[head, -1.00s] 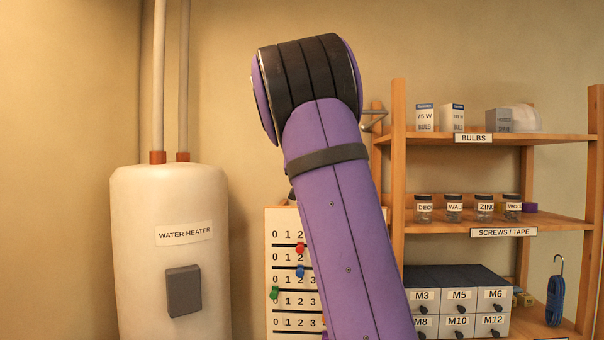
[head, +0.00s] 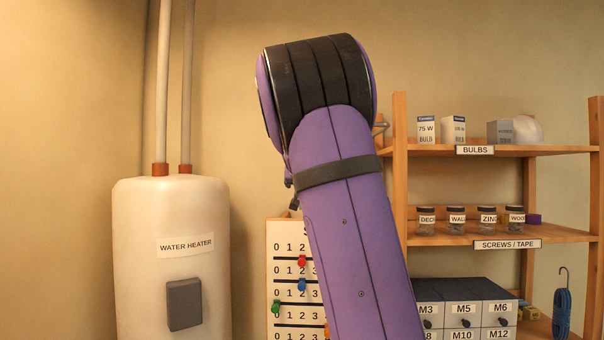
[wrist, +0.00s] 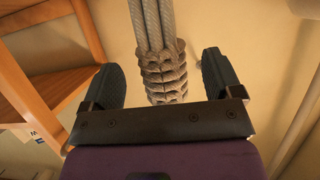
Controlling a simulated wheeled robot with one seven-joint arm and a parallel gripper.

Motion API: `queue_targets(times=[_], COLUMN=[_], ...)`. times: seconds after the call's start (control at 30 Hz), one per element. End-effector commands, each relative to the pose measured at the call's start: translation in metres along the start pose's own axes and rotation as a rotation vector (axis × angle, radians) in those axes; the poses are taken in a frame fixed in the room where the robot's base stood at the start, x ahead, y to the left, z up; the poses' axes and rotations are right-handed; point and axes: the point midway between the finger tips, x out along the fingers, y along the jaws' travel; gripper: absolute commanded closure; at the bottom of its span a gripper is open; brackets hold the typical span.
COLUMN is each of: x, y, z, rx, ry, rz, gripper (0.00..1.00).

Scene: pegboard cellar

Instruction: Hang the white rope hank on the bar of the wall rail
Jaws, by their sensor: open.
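The white rope hank (wrist: 165,78) shows in the wrist view, with pale grey-white strands running up out of the frame and a coiled wrap at its lower end. My gripper (wrist: 159,62) is open, with one dark finger on each side of the wrap and visible gaps between. I cannot tell whether the hank lies level with the fingertips or beyond them. In the head view my arm hides the gripper and the hank. A small grey metal piece (head: 382,126) shows beside my arm near the shelf post; I cannot tell whether it belongs to the wall rail.
A wooden shelf unit (head: 400,180) with bulb boxes, jars and drawers stands at the right; its wood also fills the wrist view's left side (wrist: 50,62). A blue rope hank (head: 562,312) with a hook is at lower right. A water heater (head: 170,215) stands left.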

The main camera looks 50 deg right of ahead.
Motion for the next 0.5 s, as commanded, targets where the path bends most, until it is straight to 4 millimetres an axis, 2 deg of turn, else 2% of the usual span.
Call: queue_targets(times=[0.5], x=[-0.026], y=[-0.002], z=[0.000], rx=[0.000], ry=[0.000], rz=[-0.003], gripper=[0.15])
